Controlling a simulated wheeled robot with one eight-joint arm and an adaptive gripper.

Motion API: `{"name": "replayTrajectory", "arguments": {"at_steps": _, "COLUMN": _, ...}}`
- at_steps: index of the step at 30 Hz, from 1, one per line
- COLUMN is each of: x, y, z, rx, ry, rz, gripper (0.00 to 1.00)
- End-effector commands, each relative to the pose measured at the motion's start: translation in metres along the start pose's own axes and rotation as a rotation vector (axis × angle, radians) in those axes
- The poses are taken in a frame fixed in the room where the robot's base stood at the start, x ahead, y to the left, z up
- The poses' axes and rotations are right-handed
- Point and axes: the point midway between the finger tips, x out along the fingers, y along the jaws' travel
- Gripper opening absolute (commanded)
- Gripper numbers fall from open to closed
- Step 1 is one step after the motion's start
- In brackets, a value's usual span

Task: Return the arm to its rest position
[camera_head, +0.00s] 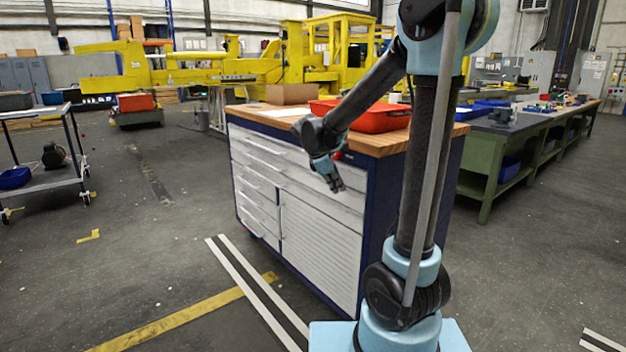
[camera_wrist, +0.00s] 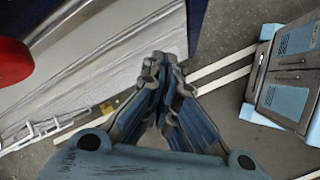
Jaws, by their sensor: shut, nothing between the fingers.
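My arm is bent, with its forearm reaching down to the left in the head view. My gripper (camera_head: 338,187) hangs in front of the drawer cabinet (camera_head: 322,250), below the edge of its wooden top. In the wrist view my gripper (camera_wrist: 160,62) is shut, with its fingertips together and nothing between them. The white drawer fronts (camera_wrist: 110,55) show behind the fingers there.
A red tray (camera_head: 375,122) and a cardboard box (camera_head: 289,94) stand on the cabinet top. A green workbench (camera_head: 490,165) is at right and a wheeled cart (camera_head: 45,160) at left. Yellow machinery (camera_head: 270,65) stands behind. The floor left of the cabinet is clear.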

Motion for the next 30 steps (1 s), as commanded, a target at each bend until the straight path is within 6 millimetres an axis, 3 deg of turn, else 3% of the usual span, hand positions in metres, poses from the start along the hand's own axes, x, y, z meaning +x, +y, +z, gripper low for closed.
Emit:
{"name": "replayTrajectory", "arguments": {"at_steps": 6, "x": -0.001, "y": -0.044, "z": 0.044, "rx": 0.218, "ry": 0.053, "rz": -0.051, "gripper": 0.00}}
{"name": "replayTrajectory", "arguments": {"at_steps": 15, "x": 0.002, "y": -0.109, "z": 0.086, "rx": 0.523, "ry": 0.118, "rz": -0.127, "gripper": 0.00}}
{"name": "replayTrajectory", "arguments": {"at_steps": 30, "x": 0.017, "y": -0.222, "z": 0.114, "rx": 1.042, "ry": 0.206, "rz": -0.268, "gripper": 0.00}}
